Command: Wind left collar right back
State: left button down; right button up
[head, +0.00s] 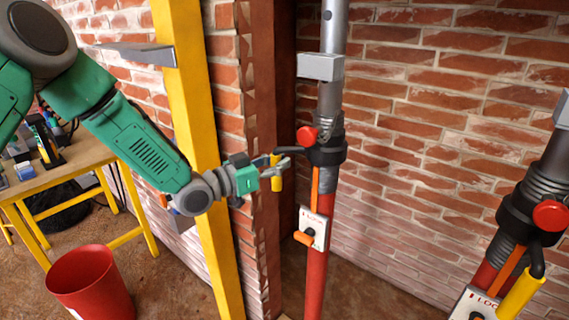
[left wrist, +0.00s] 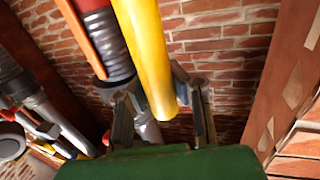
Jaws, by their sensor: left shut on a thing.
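The left collar (head: 327,153) is a black ring with a red knob (head: 307,135) on the left post, between a red lower tube and a grey threaded upper tube. A dark crank arm reaches left from it to an upright yellow handle (head: 275,176). My left gripper (head: 272,171) is shut on this handle. In the left wrist view the yellow handle (left wrist: 146,55) passes between the two fingers (left wrist: 162,108). The fingers partly hide the handle in the head view. My right gripper is not in view.
Below the collar is a white lock plate (head: 313,229) with an orange lever. A second post at right has its own black collar (head: 522,222) and yellow handle (head: 520,296). A yellow upright (head: 190,110) stands beside my left arm. A red bin (head: 92,285) and workbench (head: 60,165) stand at left.

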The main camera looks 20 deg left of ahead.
pick_arm(q)
jog(key=shift+w+a, duration=0.15)
jog(key=shift+a, duration=0.35)
jog(key=c, duration=1.3)
grip_release()
jog(key=shift+a, duration=0.2)
jog(key=shift+c, duration=0.2)
jog(key=shift+a, duration=0.3)
jog(key=shift+s+d, duration=0.2)
jog(key=shift+d, duration=0.55)
jog(key=v, duration=1.2)
jog(key=shift+w+f, duration=0.1)
